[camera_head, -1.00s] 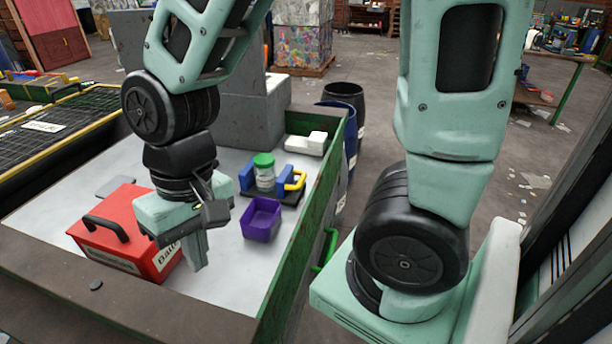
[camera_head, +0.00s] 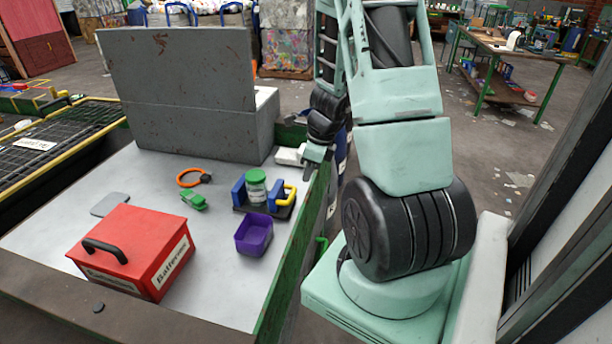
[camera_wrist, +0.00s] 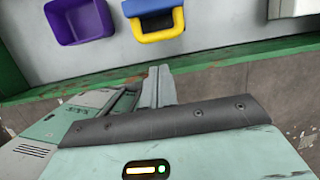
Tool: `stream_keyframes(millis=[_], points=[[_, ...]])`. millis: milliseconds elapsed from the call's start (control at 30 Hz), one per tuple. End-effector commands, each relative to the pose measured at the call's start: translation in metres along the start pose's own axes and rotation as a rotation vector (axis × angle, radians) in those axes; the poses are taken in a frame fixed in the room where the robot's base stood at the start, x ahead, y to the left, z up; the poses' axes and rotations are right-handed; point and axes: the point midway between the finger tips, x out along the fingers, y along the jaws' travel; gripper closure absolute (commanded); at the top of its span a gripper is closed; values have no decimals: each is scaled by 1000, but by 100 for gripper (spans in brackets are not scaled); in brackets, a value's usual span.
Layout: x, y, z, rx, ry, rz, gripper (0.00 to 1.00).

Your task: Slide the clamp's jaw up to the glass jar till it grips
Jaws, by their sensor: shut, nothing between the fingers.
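The clamp stands on a dark base at the table's right side. It has a blue jaw (camera_head: 238,194) on the left and a blue jaw with a yellow handle (camera_head: 290,194) on the right. The glass jar (camera_head: 256,192) with a green lid stands upright between them; I cannot tell whether a gap separates it from the right jaw. The yellow handle also shows at the top of the wrist view (camera_wrist: 158,37). My gripper (camera_wrist: 159,73) is shut and empty, over the table's green edge, apart from the handle and to its right in the head view.
A purple bin (camera_head: 253,236) stands in front of the clamp. A red battery box (camera_head: 130,245), a green item (camera_head: 194,200) and an orange ring (camera_head: 190,178) lie further left. A white block (camera_head: 288,156) is behind the clamp. A raised green wall (camera_head: 300,245) borders the table's right.

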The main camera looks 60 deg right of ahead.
Motion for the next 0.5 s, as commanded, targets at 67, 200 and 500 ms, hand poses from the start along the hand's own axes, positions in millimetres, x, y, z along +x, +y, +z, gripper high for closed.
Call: stream_keyframes(millis=[67,200,500], points=[[19,0,-2,2,1,3,100],[44,0,-2,0,1,3,100],[76,1,0,-4,-1,2,100]])
